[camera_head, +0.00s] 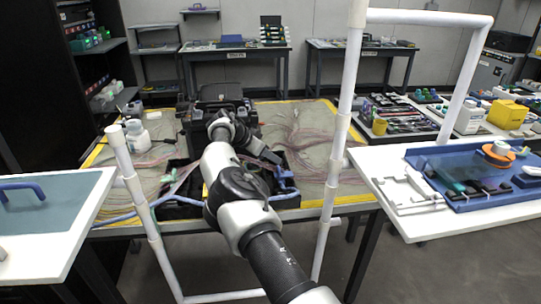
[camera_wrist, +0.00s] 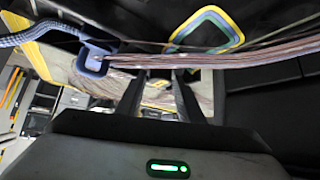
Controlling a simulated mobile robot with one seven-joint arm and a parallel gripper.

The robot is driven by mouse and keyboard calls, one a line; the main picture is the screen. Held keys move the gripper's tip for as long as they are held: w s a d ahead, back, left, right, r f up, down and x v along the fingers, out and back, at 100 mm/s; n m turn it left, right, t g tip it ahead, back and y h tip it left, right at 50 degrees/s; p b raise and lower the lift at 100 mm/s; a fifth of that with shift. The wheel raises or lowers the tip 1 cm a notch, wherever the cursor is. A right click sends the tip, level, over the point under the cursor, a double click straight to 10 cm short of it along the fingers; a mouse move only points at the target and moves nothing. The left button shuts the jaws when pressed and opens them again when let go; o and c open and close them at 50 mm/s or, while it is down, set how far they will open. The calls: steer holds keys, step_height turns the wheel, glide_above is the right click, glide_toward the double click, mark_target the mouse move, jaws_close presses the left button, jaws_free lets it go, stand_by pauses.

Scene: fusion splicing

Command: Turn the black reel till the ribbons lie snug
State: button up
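In the wrist view, a bundle of thin brownish-pink ribbons (camera_wrist: 225,58) runs across from a blue clip-like piece (camera_wrist: 93,60) to the right edge. My gripper (camera_wrist: 160,76) has its two dark fingers apart, with their tips just below the bundle in the picture. Nothing shows held between them; whether they touch the ribbons I cannot tell. Dark surfaces fill the right side, but I cannot make out a reel for sure there. In the head view, a black case (camera_head: 220,92) stands at the back of the work table (camera_head: 315,190), and my arm hides part of the area before it.
Loose pink ribbons (camera_head: 295,135) spread over the table right of my arm. A blue tube (camera_head: 150,207) runs along the front edge. A white pipe frame (camera_head: 345,110) stands close on the right. White side tables (camera_head: 400,160) flank the work table.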

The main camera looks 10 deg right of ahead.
steer(key=shift+o, duration=0.9)
steer(key=shift+s+a+r, duration=0.1)
steer(key=shift+a+r, duration=0.15)
steer(key=shift+r, duration=0.15)
steer(key=p+v, duration=0.2)
steer(key=v, duration=1.4)
steer(key=shift+a, duration=0.2)
steer(key=shift+r, duration=0.1)
